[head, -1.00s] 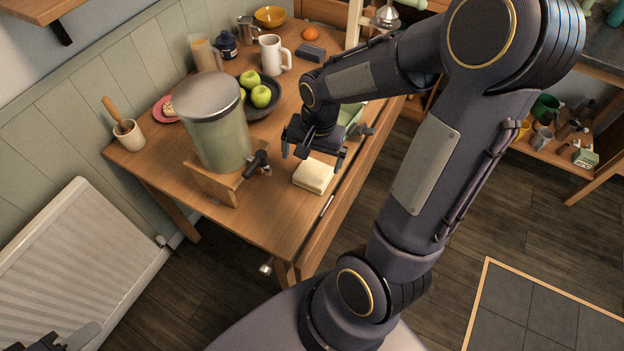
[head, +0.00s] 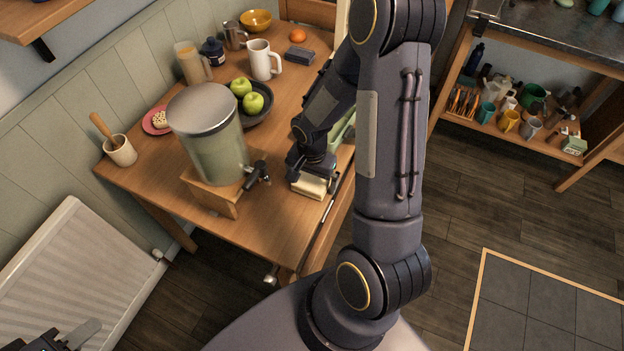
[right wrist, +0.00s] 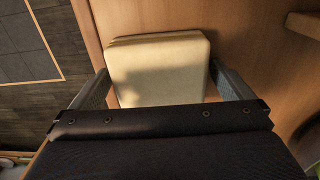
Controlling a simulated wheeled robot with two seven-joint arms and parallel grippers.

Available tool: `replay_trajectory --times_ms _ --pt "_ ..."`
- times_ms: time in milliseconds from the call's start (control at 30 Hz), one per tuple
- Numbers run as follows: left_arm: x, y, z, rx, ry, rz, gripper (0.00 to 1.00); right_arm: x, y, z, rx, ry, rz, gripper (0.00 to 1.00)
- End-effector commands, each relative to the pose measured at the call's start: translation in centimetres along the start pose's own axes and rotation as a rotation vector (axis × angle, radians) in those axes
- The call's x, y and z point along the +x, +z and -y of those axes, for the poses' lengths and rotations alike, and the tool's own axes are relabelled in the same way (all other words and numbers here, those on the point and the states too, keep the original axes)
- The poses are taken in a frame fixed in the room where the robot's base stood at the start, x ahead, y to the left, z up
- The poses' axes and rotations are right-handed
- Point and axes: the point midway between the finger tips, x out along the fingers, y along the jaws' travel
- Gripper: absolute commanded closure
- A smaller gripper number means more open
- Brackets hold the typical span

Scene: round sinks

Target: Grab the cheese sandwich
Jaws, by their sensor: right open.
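The cheese sandwich (head: 310,186) is a pale, square, layered block lying on the wooden table near its front right edge. My right gripper (head: 312,180) is directly over it in the head view and partly hides it. In the right wrist view the sandwich (right wrist: 158,70) lies between the two open fingers of the right gripper (right wrist: 165,88), one at each side. Small gaps seem to show beside it; contact is not clear. My left gripper (head: 62,340) is only partly in view at the bottom left corner, away from the table.
A drink dispenser (head: 208,135) on a wooden stand (head: 212,193) is just left of the right gripper. A dark bowl with green apples (head: 257,118), a white mug (head: 262,60) and a green container (head: 343,132) stand further back. The table's front edge is close.

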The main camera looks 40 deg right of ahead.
Motion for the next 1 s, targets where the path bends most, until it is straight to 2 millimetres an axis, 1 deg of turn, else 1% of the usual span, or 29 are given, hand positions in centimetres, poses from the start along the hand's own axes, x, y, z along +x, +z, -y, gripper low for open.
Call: replay_trajectory --times_ms 167,400,500,767,867,1000 --pt "0.0 0.0 0.0 0.0 0.0 0.0 0.64 0.0 0.0 0.0 0.0 -0.001 -0.001 0.0" --pt "0.0 0.0 0.0 0.0 0.0 0.0 0.64 0.0 0.0 0.0 0.0 -0.001 -0.001 0.31" --pt "0.0 0.0 0.0 0.0 0.0 0.0 0.64 0.0 0.0 0.0 0.0 -0.001 -0.001 0.43" --pt "0.0 0.0 0.0 0.0 0.0 0.0 0.64 -0.2 -0.1 0.0 -0.001 -0.001 -0.001 0.43" --pt "0.0 0.0 0.0 0.0 0.0 0.0 0.64 -0.7 -0.1 0.1 -0.001 -0.002 -0.002 0.43" --pt "-0.1 -0.1 -0.1 0.0 0.0 0.0 0.64 -2.3 -0.1 0.1 0.001 -0.004 -0.004 0.43"
